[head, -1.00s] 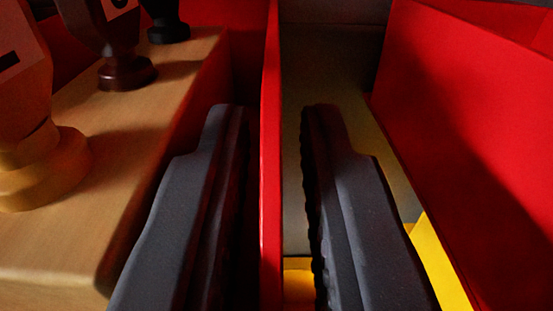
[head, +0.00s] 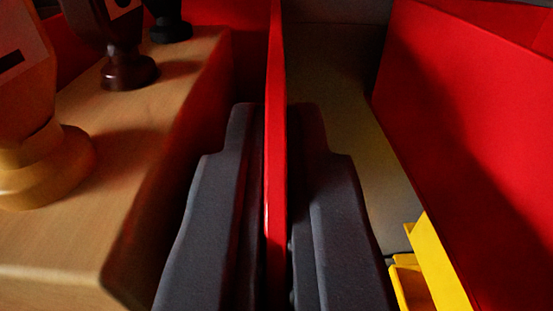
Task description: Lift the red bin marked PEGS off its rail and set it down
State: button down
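The red bin's thin side wall (head: 276,135) stands upright in the middle of the head view. The rest of this bin reaches left behind a wooden block; its PEGS marking is not visible from here. My gripper (head: 277,115) has one dark finger on each side of this wall. The fingers are closed against it, the left one inside the bin and the right one outside. The rail is not clearly visible.
A wooden block (head: 150,130) with several turned pegs, one pale (head: 40,160) and one dark brown (head: 130,70), sits left of the wall. A second red bin (head: 470,130) stands close on the right, with a yellow part (head: 435,265) below it. A narrow grey gap separates the bins.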

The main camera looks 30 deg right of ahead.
jog(key=shift+r+p, duration=0.55)
jog(key=shift+r, duration=0.35)
dwell(0.6)
jog(key=shift+v, duration=1.6)
dwell(1.5)
jog(key=shift+b+v, duration=0.35)
jog(key=shift+v, duration=0.85)
jog(key=v, duration=1.4)
jog(key=shift+a, duration=0.2)
dwell(0.7)
